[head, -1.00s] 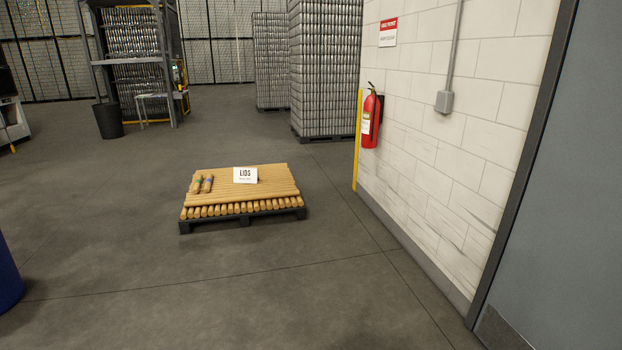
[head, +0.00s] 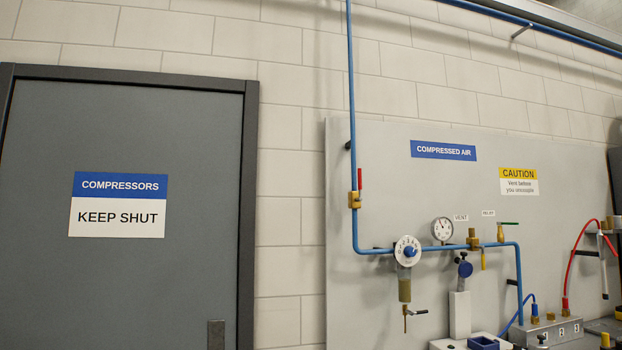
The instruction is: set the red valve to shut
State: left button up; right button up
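The red valve's handle (head: 360,179) stands upright, in line with the vertical blue pipe (head: 352,100). Its brass body (head: 355,200) sits on that pipe, on the grey panel right of the door. Neither of my grippers shows in the head view.
A grey door (head: 150,270) marked "KEEP SHUT" is at the left. Below the valve are a white dial (head: 407,251), a gauge (head: 442,229) and a green-handled valve (head: 501,232). A manifold (head: 550,330) and red hose (head: 574,265) are at the right.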

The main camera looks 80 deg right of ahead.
aim_at(360, 184)
jog(key=z, duration=2.4)
